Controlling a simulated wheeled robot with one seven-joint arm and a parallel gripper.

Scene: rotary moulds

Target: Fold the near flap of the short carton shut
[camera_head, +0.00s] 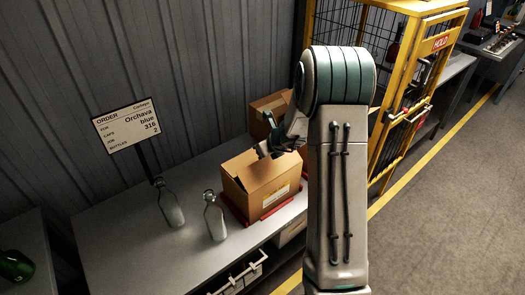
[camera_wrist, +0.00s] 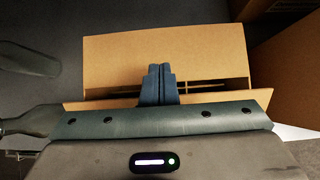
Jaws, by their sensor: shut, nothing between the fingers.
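A brown carton (camera_head: 262,186) with a pale label stands on a red base on the bench; it looks like the short carton. My gripper (camera_head: 268,150) is just above its top, toward the back. In the wrist view my gripper's fingers (camera_wrist: 158,78) are together with nothing between them, in front of a broad cardboard panel (camera_wrist: 205,52). A narrow dark gap runs below that panel, and a thin cardboard edge (camera_wrist: 85,104) lies nearer, partly hidden by my gripper body. I cannot tell whether the fingertips touch cardboard, or which panel is the near flap.
A second carton (camera_head: 270,105) stands behind, close to my gripper. Two clear bottles (camera_head: 215,218) (camera_head: 170,205) stand left of the carton on the grey bench (camera_head: 120,235). An order sign (camera_head: 127,125) rises behind them. A yellow cage (camera_head: 400,100) stands at right.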

